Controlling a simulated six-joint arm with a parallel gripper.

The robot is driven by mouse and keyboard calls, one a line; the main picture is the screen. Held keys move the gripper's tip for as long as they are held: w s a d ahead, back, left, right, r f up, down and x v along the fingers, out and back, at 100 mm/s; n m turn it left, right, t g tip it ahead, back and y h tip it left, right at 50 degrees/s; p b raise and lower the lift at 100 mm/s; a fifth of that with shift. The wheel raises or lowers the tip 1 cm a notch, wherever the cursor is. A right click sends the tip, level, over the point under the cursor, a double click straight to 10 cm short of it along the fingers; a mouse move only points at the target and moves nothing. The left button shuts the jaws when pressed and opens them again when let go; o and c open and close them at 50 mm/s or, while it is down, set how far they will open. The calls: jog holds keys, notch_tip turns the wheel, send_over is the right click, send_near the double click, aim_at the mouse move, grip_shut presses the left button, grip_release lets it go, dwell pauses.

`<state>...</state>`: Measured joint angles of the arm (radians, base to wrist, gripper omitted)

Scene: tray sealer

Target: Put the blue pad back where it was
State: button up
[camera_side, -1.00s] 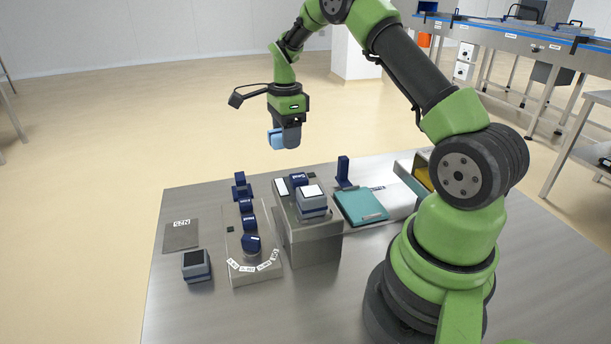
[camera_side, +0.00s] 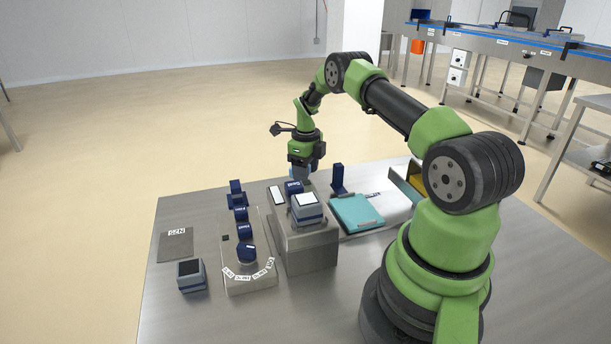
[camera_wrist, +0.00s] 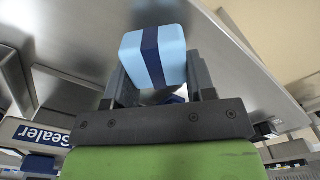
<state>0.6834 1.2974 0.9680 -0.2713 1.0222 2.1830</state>
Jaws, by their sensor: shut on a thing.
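The blue pad (camera_wrist: 136,50) is a light blue block with a dark blue stripe. In the wrist view it sits between the two dark fingers of my gripper (camera_wrist: 160,76), which is shut on it. In the side view, my gripper (camera_side: 302,173) points down just behind the raised metal box (camera_side: 312,250). Only a small light blue part of the pad shows there, under the dark jaws. Whether the pad touches anything below cannot be told.
A grey block with a white top (camera_side: 307,212) stands on the metal box. A dark blue upright stand (camera_side: 338,180) is close right of my gripper, near a teal clipboard (camera_side: 357,213).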

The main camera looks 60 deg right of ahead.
jog(key=shift+f, duration=0.85)
jog(key=shift+f, duration=0.15)
jog(key=o, duration=0.9)
